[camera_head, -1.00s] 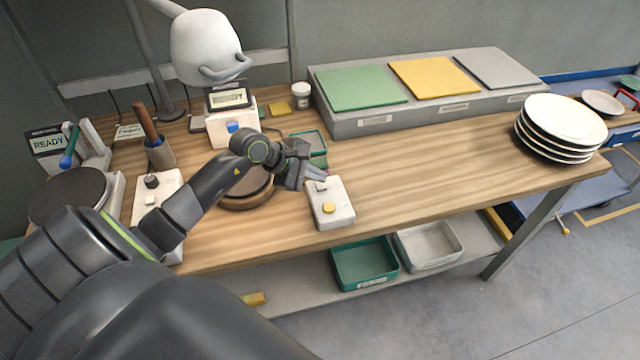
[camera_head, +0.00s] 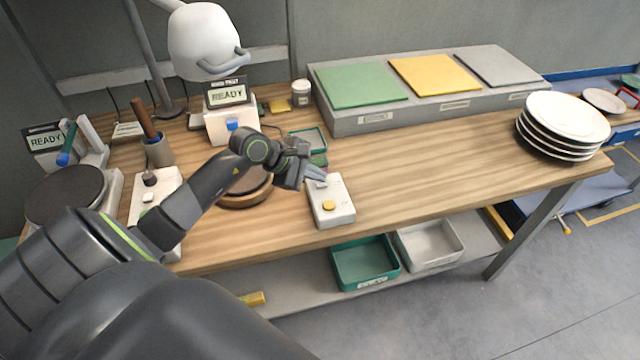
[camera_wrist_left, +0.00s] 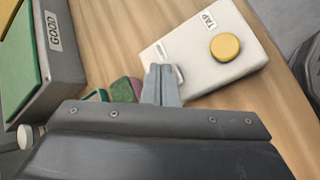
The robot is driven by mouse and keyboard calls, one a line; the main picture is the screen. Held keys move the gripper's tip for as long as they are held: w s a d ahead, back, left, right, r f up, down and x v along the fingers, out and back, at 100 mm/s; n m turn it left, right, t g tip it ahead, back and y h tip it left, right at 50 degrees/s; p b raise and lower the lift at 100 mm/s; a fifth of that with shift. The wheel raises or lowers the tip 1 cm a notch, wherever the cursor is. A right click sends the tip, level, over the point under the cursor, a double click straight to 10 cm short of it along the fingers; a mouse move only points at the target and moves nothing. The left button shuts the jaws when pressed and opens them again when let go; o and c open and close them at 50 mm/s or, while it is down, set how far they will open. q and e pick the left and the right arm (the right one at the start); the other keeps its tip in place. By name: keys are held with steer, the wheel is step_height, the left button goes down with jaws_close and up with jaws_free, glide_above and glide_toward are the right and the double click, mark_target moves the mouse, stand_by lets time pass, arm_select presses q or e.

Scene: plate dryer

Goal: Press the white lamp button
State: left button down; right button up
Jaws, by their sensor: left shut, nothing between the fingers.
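A pale control box (camera_head: 341,213) lies on the table, with a round yellow button (camera_head: 328,206) and a small white button (camera_head: 321,184) at its far end. My left gripper (camera_head: 316,174) is shut and empty, its tips right at the white button. In the left wrist view the shut fingertips (camera_wrist_left: 162,70) lie over the box's edge and partly hide the white button (camera_wrist_left: 180,74); I cannot tell whether they touch it. The yellow button (camera_wrist_left: 225,47) is clear of them. A white lamp head (camera_head: 203,40) hangs at the back left. My right gripper is not in view.
A round wooden stand (camera_head: 247,190) is beside the forearm. A grey block (camera_head: 350,123) with coloured pads stands behind. Stacked plates (camera_head: 565,117) stand at right; the table's right middle is clear.

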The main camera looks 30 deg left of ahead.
mark_target(316, 183)
arm_select(q)
steer(key=shift+f+b, duration=0.3)
stand_by(0.6)
steer(key=shift+r, duration=0.7)
step_height(316, 183, up, 6)
steer(key=shift+p, duration=1.25)
